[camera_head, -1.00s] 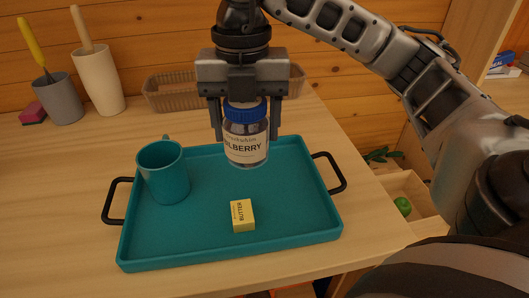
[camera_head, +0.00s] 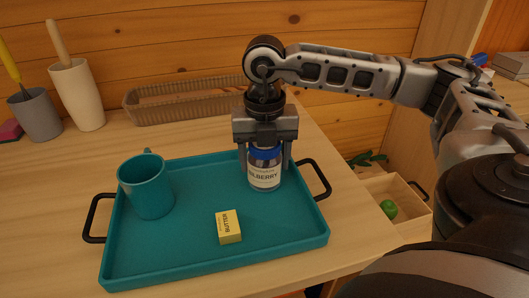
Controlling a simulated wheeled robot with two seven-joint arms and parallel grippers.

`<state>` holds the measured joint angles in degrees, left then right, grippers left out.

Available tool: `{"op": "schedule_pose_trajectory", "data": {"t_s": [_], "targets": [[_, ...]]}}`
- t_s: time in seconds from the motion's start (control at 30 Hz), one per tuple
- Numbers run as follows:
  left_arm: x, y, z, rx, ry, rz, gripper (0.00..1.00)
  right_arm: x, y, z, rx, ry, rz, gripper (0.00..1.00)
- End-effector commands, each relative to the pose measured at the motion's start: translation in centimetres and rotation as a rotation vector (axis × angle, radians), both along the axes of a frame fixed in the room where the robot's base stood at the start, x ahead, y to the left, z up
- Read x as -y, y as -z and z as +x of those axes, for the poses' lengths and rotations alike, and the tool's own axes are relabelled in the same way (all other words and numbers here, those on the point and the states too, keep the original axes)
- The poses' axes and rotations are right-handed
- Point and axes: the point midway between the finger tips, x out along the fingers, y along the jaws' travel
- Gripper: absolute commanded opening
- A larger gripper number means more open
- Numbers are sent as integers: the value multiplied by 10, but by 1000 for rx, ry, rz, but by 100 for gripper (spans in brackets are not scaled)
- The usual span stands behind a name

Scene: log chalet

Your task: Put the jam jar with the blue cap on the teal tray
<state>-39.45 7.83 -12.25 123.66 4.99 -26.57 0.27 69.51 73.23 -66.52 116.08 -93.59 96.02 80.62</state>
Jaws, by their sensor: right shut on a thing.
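The jam jar with the blue cap (camera_head: 264,174) is upright at the back right of the teal tray (camera_head: 185,252). It has a white label reading "BILBERRY". Its base appears to be at the tray floor, but I cannot tell if it touches. My right gripper (camera_head: 265,160) points down from above and is shut on the jar, with one finger on each side near the cap. My left gripper is not in view.
On the tray, a teal mug (camera_head: 147,188) stands at the left and a yellow butter box (camera_head: 228,227) lies near the middle. A wicker basket (camera_head: 185,103), a grey pot (camera_head: 37,117) and a cream crock (camera_head: 76,96) stand behind. An open drawer (camera_head: 408,222) is at the right.

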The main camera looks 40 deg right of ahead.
Motion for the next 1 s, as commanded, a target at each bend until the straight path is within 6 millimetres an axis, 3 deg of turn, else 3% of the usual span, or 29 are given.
{"op": "schedule_pose_trajectory", "data": {"t_s": [0.3,0.33,0.4,0.8,1.0], "targets": [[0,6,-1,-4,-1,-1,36,0,4,0,2,0,1,26],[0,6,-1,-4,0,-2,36,0,4,0,1,0,1,65],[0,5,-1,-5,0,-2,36,0,3,0,1,0,1,84],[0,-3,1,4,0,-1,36,-1,-5,1,3,1,2,84],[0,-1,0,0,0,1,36,-1,-42,2,7,1,2,84]]}}
